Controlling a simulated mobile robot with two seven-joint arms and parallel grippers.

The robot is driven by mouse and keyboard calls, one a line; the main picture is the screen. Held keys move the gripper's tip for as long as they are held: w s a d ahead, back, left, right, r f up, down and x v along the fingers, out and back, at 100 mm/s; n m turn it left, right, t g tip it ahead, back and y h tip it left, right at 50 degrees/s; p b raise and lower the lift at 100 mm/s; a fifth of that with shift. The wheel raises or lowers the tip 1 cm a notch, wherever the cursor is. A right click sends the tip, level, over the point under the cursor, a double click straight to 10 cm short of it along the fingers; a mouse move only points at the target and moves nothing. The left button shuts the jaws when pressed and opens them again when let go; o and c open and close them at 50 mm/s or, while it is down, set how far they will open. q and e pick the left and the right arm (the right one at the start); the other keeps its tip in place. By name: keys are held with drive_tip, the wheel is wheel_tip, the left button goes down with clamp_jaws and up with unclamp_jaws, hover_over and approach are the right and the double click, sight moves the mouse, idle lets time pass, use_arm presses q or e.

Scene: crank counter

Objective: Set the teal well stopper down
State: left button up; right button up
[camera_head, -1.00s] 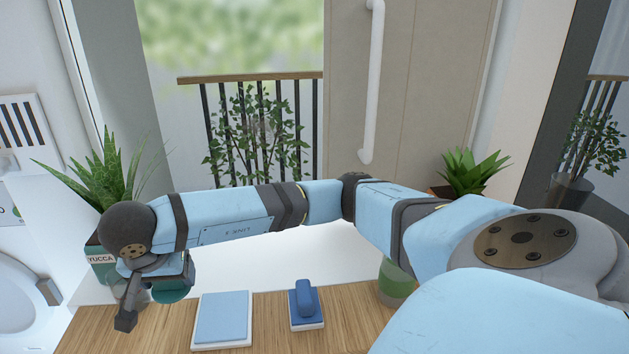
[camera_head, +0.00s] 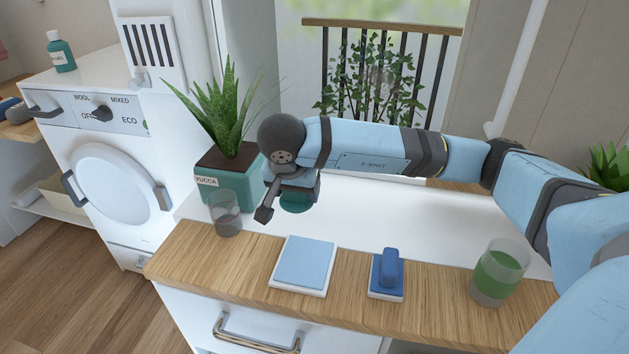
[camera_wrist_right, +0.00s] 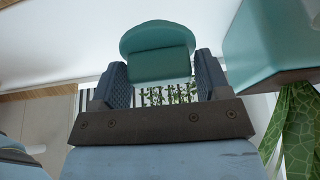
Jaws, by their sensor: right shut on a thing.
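My right gripper (camera_head: 291,190) is shut on the teal well stopper (camera_head: 296,201), which shows partly below it in the head view. The wrist view shows the stopper's wide round end and narrower body (camera_wrist_right: 158,55) between the two dark fingers of the right gripper (camera_wrist_right: 159,80). The stopper hangs behind the square light-blue pad on a white base (camera_head: 305,264), and looks clear of the counter. No empty seat for the stopper can be made out. My left gripper is not in view.
A teal yucca planter (camera_head: 228,185) stands close left of the right gripper. A clear glass (camera_head: 226,215) is in front of it. On the wooden counter (camera_head: 200,260) are a blue-handled block (camera_head: 388,272) and a glass with green contents (camera_head: 497,272). A washing machine (camera_head: 115,180) stands at left.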

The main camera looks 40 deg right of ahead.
drive_tip(key=w+d, duration=0.6)
drive_tip(key=d, duration=0.2)
drive_tip(key=shift+w, duration=0.35)
drive_tip(key=shift+a+b+x, duration=0.2)
drive_tip(key=shift+b+x, duration=0.1)
drive_tip(key=shift+x, duration=0.8)
drive_tip(key=shift+c, duration=1.4)
drive_tip(key=shift+o, duration=0.2)
wheel_tip(320, 180, down, 4)
drive_tip(key=shift+s+f, duration=0.1)
drive_tip(key=shift+f, duration=0.15)
drive_tip(key=shift+d+f+b, duration=0.1)
drive_tip(key=shift+f+b, duration=0.2)
drive_tip(key=shift+c, duration=0.4)
drive_tip(key=c, duration=0.3)
drive_tip(key=o, duration=1.6)
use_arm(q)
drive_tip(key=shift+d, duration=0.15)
